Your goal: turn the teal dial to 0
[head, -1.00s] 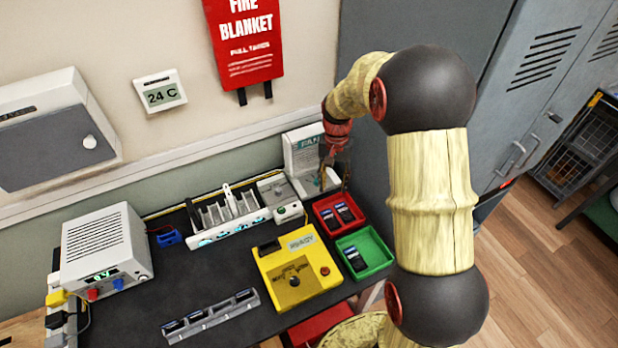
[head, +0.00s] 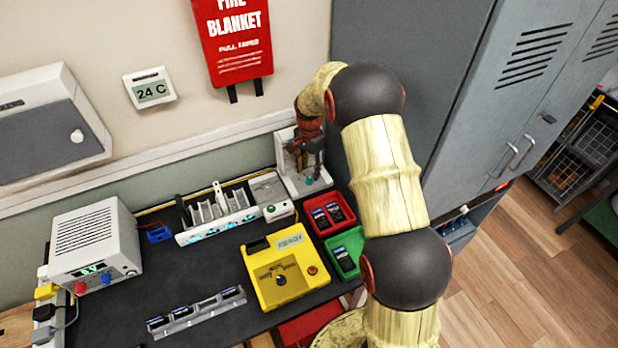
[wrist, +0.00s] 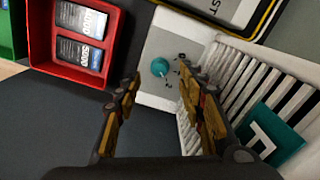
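The teal dial (wrist: 160,67) is a small round knob on the light grey base of the white fan unit (wrist: 146,88), with small dark marks beside it. In the head view the dial (head: 309,181) shows low on the fan unit's front, just below my gripper. My gripper (wrist: 160,98) is open and empty; its two fingers stand apart with the dial seen beyond the gap between them. It does not touch the dial. The dial's exact setting is too small to read.
A green tray (head: 352,242) is nearer. The fan's white grille (wrist: 262,66) stands close to one finger. A yellow device (head: 262,290) and a grey slotted rack (head: 215,304) sit on the dark table.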

